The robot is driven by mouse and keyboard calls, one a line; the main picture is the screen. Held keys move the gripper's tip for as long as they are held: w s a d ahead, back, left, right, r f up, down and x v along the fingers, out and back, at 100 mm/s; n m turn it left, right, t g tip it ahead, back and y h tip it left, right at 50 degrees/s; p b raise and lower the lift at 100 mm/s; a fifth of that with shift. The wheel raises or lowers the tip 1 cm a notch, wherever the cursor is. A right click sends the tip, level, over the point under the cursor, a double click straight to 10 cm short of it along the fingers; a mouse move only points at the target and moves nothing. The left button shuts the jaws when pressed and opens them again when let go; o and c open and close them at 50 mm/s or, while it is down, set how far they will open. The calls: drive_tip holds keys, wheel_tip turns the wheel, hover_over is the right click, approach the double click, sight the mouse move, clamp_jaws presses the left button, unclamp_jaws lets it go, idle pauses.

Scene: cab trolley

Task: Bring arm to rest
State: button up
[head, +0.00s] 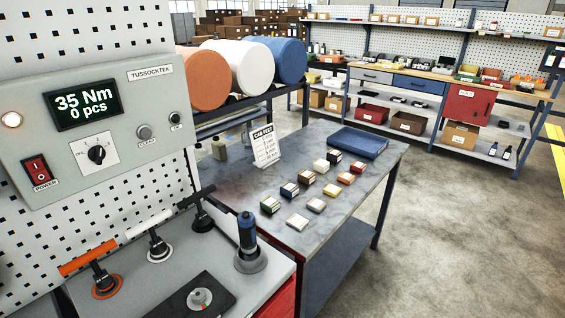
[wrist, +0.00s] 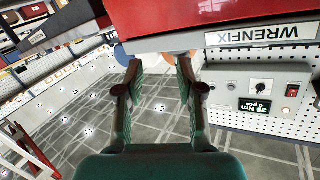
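My gripper (wrist: 160,64) shows in the wrist view with its two green fingers spread apart and nothing between them. Grey floor shows through the gap. The wrist picture is upside down, and the control panel (wrist: 258,92) is to the right of the fingers. My arm and gripper do not show in the head view. There the same control panel (head: 105,120) reads 35 Nm and 0 pcs.
A red WRENFIX cabinet (wrist: 180,14) is close beyond the fingertips in the wrist view. In the head view, a trolley table (head: 335,215) carries small boxes, a blue tray (head: 357,142) and a card (head: 266,147). A blue-handled tool (head: 247,235) stands nearer. Open floor lies right.

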drive_tip(key=s+d+f+h, duration=0.35)
drive_tip(key=s+d, duration=0.75)
drive_tip(key=s, duration=0.4)
drive_tip(key=s+d+r+h, duration=0.1)
drive_tip(key=s+d+r, duration=0.1)
drive_tip(key=s, duration=0.6)
drive_tip(key=s+d+r+m+h, duration=0.1)
drive_tip(key=s+d, duration=0.2)
drive_tip(key=s, duration=0.5)
drive_tip(key=shift+s+d+r+h, duration=0.15)
drive_tip(key=shift+s+r+h, duration=0.2)
